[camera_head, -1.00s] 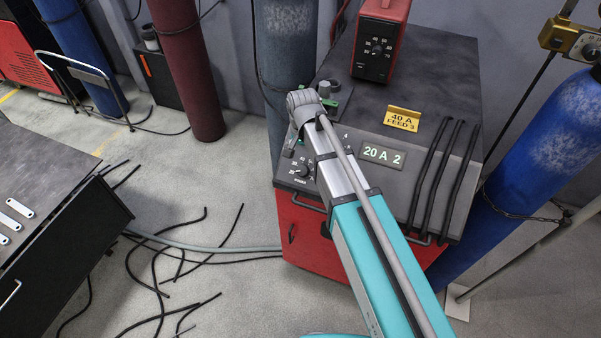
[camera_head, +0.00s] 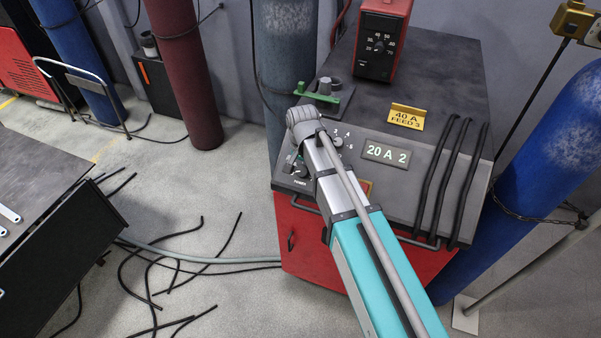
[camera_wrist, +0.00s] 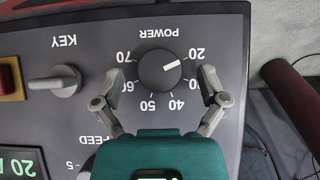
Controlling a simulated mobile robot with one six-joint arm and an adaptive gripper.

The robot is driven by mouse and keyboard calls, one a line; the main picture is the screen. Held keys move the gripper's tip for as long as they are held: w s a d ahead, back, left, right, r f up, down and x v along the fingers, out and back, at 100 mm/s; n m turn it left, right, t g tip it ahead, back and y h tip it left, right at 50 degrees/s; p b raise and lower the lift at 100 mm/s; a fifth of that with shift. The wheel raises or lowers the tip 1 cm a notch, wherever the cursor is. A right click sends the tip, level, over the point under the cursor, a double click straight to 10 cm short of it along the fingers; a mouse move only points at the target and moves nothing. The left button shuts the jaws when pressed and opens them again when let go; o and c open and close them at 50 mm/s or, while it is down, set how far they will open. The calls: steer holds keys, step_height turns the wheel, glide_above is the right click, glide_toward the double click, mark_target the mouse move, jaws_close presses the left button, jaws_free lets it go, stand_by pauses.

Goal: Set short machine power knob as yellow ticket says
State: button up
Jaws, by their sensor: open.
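The power knob (camera_wrist: 160,68) is a round dark knob on the short machine's sloped panel, upside down in the wrist view. Its white mark points close to 20. The knob also shows partly behind my arm in the head view (camera_head: 300,168). My gripper (camera_wrist: 160,75) is open, with one finger on each side of the knob and a gap to it. The right finger partly covers the 30. The yellow ticket (camera_head: 407,116) on the red machine (camera_head: 306,240) reads 40 A, FEED 3. The green display (camera_head: 386,154) reads 20 A 2.
The key switch (camera_wrist: 60,82) and a red button with yellow surround (camera_wrist: 8,80) are beside the knob. The feed knob (camera_head: 337,141) is close to my arm. A smaller red unit (camera_head: 382,40) stands on top. Black cables (camera_head: 440,180) hang over the panel's right.

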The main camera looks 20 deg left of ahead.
steer(key=shift+f, duration=0.3)
steer(key=c, duration=1.1)
steer(key=shift+a, duration=0.15)
steer(key=shift+c, duration=0.2)
